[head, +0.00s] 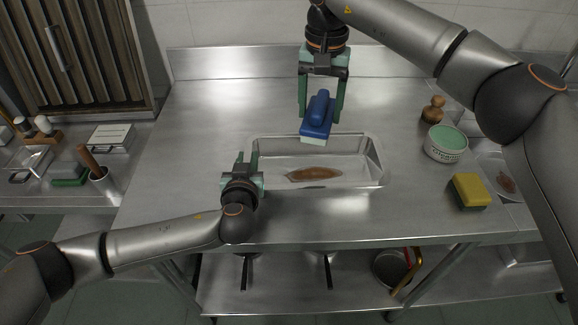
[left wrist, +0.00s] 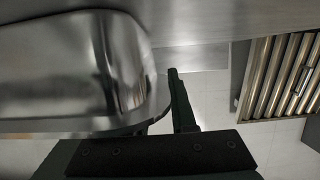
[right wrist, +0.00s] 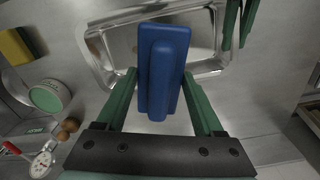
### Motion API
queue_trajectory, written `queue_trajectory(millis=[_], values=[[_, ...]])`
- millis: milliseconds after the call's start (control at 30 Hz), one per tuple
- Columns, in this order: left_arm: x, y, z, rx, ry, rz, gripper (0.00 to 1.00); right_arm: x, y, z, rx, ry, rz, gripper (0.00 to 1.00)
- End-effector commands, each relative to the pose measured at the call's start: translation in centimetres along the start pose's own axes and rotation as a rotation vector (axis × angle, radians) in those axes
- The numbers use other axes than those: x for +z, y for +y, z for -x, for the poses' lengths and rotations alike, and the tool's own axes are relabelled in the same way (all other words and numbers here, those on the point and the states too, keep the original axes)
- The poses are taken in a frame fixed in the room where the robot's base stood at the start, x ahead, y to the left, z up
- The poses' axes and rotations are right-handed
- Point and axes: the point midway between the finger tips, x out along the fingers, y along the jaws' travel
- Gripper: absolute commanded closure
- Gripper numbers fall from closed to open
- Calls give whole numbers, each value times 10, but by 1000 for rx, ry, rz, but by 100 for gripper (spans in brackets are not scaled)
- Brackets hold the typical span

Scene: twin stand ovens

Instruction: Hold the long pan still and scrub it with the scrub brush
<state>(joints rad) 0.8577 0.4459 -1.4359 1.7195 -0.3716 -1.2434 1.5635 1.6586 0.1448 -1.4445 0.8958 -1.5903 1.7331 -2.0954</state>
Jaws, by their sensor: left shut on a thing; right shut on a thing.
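The long pan (head: 372,153) is a shallow steel tray on the steel table, with a brown stain (head: 314,174) on its floor. My left gripper (head: 246,160) is at the pan's left end, shut on its rim; the left wrist view shows the pan (left wrist: 75,60) close beside the fingers. The scrub brush (head: 319,112) has a blue body and pale bristles. My right gripper (head: 322,98) is shut on it and holds it above the pan's far edge. The right wrist view shows the brush (right wrist: 163,70) between the green fingers.
A stained plate (head: 497,172) is at the far right. The table left of the pan is clear.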

Motion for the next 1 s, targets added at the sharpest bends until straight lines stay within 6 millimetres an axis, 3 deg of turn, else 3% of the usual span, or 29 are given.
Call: queue_trajectory(millis=[400,567,1000], values=[[0,-1,0,-4,1,-3,100,0,0,0,0,0,-4,75],[0,-2,-1,-4,1,-3,100,-2,3,-1,-1,2,-97,75],[0,-2,-1,-5,1,-3,100,-9,26,-13,-1,5,-875,75]])
